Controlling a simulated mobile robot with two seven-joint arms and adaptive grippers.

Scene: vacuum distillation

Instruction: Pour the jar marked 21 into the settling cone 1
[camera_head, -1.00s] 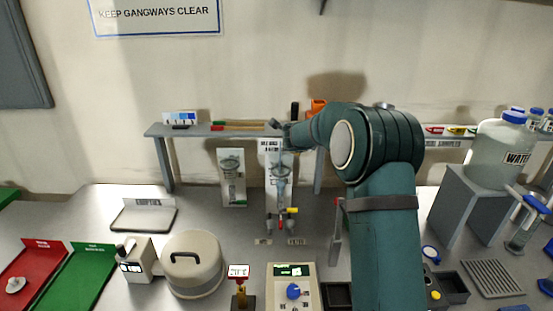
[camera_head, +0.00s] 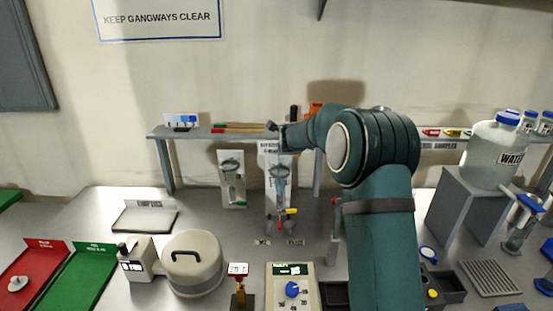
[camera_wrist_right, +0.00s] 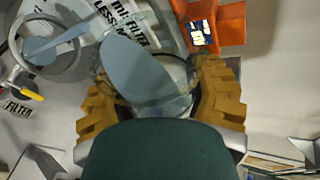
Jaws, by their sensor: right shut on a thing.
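My right gripper (camera_wrist_right: 165,95) is shut on a clear glass jar (camera_wrist_right: 178,72) with blue-grey liquid in it. The jar appears tilted; its number is not visible. In the head view my right arm hides most of the gripper and jar, near the shelf's front. A glass cone with a yellow-handled tap (camera_head: 280,180) stands below the gripper in front of a white label board. A ringed glass vessel (camera_wrist_right: 50,48) shows left of the jar in the wrist view. A second, smaller glass piece (camera_head: 231,172) hangs to the left. I cannot read which is cone 1. My left gripper is out of view.
A grey shelf (camera_head: 200,133) runs along the wall behind, with an orange holder (camera_head: 315,108) on it. A water carboy (camera_head: 492,155) stands on a block at right. A control box (camera_head: 291,288) and a round lidded pot (camera_head: 192,266) stand in front.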

